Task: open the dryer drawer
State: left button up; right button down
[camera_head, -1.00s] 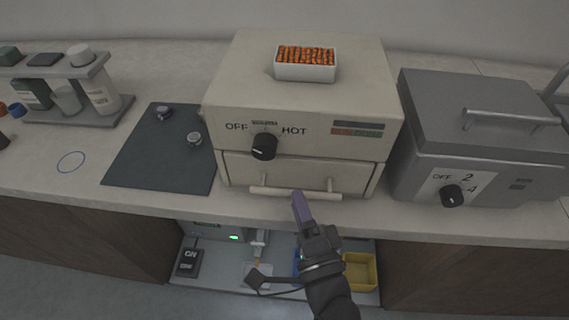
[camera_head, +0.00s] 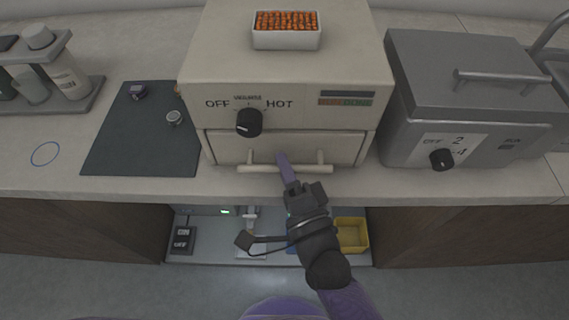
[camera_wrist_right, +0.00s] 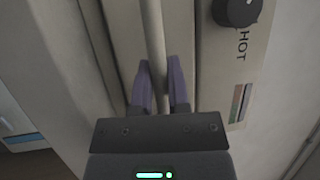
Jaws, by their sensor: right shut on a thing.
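The dryer (camera_head: 290,60) is a cream box with a black knob between OFF and HOT. Its drawer (camera_head: 230,147) is the panel below the knob, with a pale horizontal bar handle (camera_head: 255,169). The drawer front looks about flush with the dryer body; I cannot tell a small gap. My right gripper (camera_head: 283,160) is shut on the middle of the handle. In the right wrist view, the bar (camera_wrist_right: 152,40) runs between the two purple fingers (camera_wrist_right: 162,85). My left gripper is not in view.
A white tray of orange pieces (camera_head: 286,38) sits on the dryer. A grey lidded box (camera_head: 470,100) stands close on the right, and a dark mat (camera_head: 135,140) lies on the left. A lower shelf holds a yellow bin (camera_head: 352,234).

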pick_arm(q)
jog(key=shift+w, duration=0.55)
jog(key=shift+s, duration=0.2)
